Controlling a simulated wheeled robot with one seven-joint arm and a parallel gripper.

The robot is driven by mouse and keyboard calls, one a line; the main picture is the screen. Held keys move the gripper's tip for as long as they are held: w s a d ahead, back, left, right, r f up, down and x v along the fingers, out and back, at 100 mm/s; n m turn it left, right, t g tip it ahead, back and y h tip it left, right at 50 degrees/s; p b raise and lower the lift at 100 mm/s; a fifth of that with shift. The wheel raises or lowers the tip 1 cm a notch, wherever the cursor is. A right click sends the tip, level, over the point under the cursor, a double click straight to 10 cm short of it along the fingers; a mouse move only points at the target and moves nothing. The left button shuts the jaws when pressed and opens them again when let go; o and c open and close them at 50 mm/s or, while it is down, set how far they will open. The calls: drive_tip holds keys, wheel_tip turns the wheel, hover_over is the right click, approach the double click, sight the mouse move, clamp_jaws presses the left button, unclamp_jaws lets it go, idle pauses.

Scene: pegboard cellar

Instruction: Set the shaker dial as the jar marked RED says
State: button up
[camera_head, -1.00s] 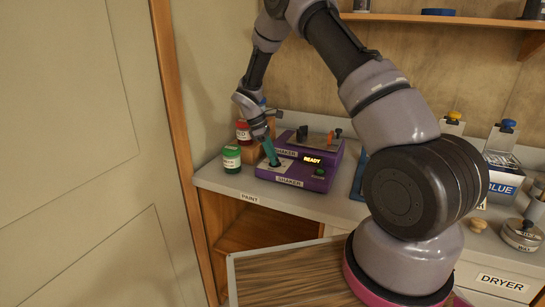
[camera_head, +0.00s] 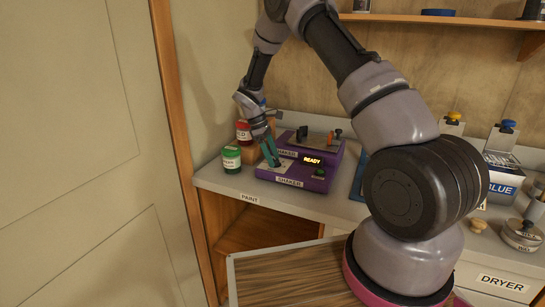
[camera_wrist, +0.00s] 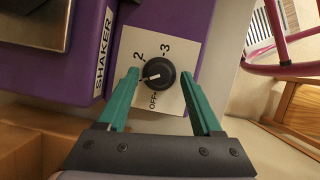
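The purple shaker (camera_head: 318,180) stands on the counter with a lit READY display. Its black dial (camera_wrist: 158,73) sits on a white plate (camera_wrist: 185,60) with OFF, 2 and 3 readable; the left finger may cover another mark. The dial's short white pointer faces left, between OFF and 2. My gripper (camera_wrist: 159,74) is open, its teal fingers on either side of the dial with small gaps. It also shows over the shaker's left part in the head view (camera_head: 272,163). The red jar (camera_head: 244,132), its label only partly readable, stands behind the green jar (camera_head: 232,159).
The green jar stands close left of the shaker. A brown box (camera_head: 256,148) is behind my gripper. Blue-labelled containers (camera_head: 499,190) and a DRYER label (camera_head: 503,283) are on the right. A door (camera_head: 80,150) fills the left.

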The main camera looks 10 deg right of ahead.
drive_tip(key=v, duration=1)
drive_tip(key=shift+r, duration=0.4)
drive_tip(key=shift+a, duration=0.1)
drive_tip(key=s+d+r+m+t+y, duration=0.2)
drive_tip(key=s+d+r+m, duration=0.15)
drive_tip(key=s+r, duration=0.55)
drive_tip(key=s+d+r+m+t+y, duration=0.25)
drive_tip(key=s+r+m, duration=0.2)
drive_tip(key=r, duration=0.85)
drive_tip(key=s+d+r+m+t, duration=0.1)
drive_tip(key=s+m, duration=0.1)
drive_tip(key=s, duration=0.4)
drive_tip(key=s+d+r+m+t+y, duration=0.1)
drive_tip(key=s+r+m+t, duration=0.1)
drive_tip(key=s, duration=0.5)
drive_tip(key=s+d+r+m+t, duration=0.1)
drive_tip(key=s+m+t, duration=0.1)
drive_tip(key=s+m, duration=0.2)
drive_tip(key=shift+s+d+r, duration=0.25)
drive_tip(key=shift+s+d, duration=0.1)
drive_tip(key=shift+s, duration=0.85)
